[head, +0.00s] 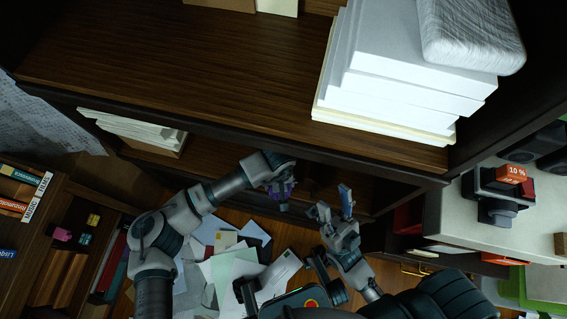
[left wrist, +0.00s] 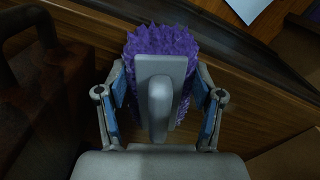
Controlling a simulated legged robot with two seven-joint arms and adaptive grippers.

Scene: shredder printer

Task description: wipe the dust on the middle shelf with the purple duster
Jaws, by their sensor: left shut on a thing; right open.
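The purple duster (left wrist: 133,52) shows close in the left wrist view, with fluffy purple bristles around a grey backing and handle. My left gripper (head: 279,188) is shut on it, a finger on each side of the handle. In the head view only small bits of purple show at that gripper, by the front edge of the shelving. The wide brown shelf board (head: 190,60) fills the upper head view, with a lower shelf (head: 150,156) under it. I cannot make out dust, or tell whether the bristles touch a board. My right gripper (head: 334,204) is open and empty, right of the left one.
A tall white paper stack (head: 385,95) stands on the board's right side. More papers (head: 135,130) lie on the lower shelf at left. Loose sheets (head: 235,265) cover the floor. A bookcase (head: 50,185) is at left, a white desk (head: 470,215) at right.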

